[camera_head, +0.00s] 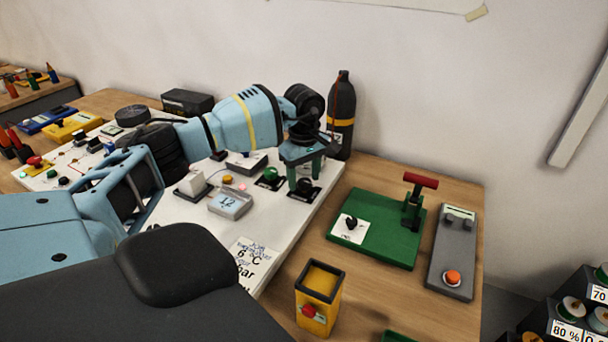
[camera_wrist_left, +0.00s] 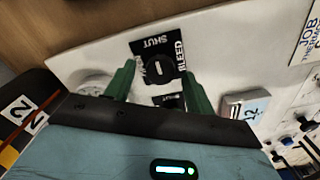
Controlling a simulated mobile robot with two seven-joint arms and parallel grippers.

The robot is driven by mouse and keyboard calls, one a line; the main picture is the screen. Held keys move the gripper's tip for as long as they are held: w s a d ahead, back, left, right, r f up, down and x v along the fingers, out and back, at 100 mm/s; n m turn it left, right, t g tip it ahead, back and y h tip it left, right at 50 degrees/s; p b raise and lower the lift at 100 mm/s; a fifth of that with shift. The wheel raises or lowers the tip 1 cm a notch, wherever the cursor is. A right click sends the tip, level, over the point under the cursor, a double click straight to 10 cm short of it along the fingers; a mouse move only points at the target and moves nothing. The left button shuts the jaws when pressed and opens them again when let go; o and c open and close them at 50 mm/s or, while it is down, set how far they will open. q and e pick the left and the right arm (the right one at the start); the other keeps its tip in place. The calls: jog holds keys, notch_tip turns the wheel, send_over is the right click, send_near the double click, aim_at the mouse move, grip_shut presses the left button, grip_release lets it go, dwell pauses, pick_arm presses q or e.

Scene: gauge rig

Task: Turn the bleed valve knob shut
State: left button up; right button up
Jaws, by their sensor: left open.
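The bleed valve knob (camera_wrist_left: 157,69) is round and black with a white pointer line, on a black plate lettered SHUT and BLEED. A third word on the plate's left is partly hidden by a finger. In the head view the knob (camera_head: 304,187) sits near the white board's far right edge. My left gripper (camera_head: 304,178) points down over it, open, its green fingers on either side. In the left wrist view the gripper (camera_wrist_left: 157,72) frames the knob, with gaps beside it; finger height is hard to tell. My right gripper is not in view.
A green knob (camera_head: 270,174) and a display box reading 12 (camera_head: 230,203) stand nearby on the white board (camera_head: 200,222). A dark bottle (camera_head: 341,115) stands behind the gripper. A green plate with a red-handled lever (camera_head: 375,238) lies to the right.

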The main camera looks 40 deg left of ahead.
aim_at(304, 181)
pick_arm(q)
notch_tip(304, 181, up, 7)
jog(key=shift+r, duration=0.2)
dwell(0.7)
